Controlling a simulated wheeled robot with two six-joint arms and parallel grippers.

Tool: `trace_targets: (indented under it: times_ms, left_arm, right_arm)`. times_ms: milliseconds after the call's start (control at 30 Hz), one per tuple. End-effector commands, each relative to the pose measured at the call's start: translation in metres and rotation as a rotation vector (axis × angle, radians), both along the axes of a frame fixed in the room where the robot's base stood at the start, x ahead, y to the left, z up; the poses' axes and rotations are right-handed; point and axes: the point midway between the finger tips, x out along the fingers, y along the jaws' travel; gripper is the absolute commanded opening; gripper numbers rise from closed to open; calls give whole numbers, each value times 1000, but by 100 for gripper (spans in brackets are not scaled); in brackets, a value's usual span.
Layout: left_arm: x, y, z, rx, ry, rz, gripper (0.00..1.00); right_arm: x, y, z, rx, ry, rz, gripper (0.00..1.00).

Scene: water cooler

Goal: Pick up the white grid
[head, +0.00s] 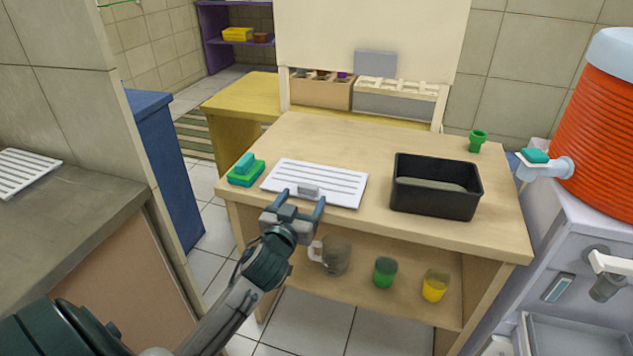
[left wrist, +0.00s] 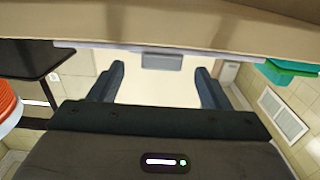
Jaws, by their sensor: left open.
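A white slatted grid (head: 335,178) lies flat on the wooden table, with a small grey tab (head: 308,190) at its front edge. My left gripper (head: 301,201) is at the table's front edge, open and empty, its two fingers pointing at the grid on either side of the tab. In the left wrist view the grid shows edge-on as a thin pale strip (left wrist: 100,45), with the tab (left wrist: 162,61) between and beyond the open fingers (left wrist: 158,85). The fingers appear apart from the tab. My right gripper is not in view.
A green sponge stack (head: 244,173) sits left of the grid and a black bin (head: 436,190) right of it. A small green cup (head: 477,140) stands at the back. A jug (head: 336,256) and cups are on the shelf below. Another white grid (head: 22,172) lies on the left counter.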

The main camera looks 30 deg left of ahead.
Motion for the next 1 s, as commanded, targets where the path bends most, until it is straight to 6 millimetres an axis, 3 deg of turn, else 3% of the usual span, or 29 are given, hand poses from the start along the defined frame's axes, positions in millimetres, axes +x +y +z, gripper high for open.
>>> trace_targets:
  times_ms: [400,733,1000]
  left_arm:
    - [50,12,0,-1,0,1,71]
    - [56,14,0,0,1,0,71]
    - [56,14,0,0,1,0,21]
  right_arm:
    - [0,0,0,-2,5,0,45]
    - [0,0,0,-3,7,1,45]
    - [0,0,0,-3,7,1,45]
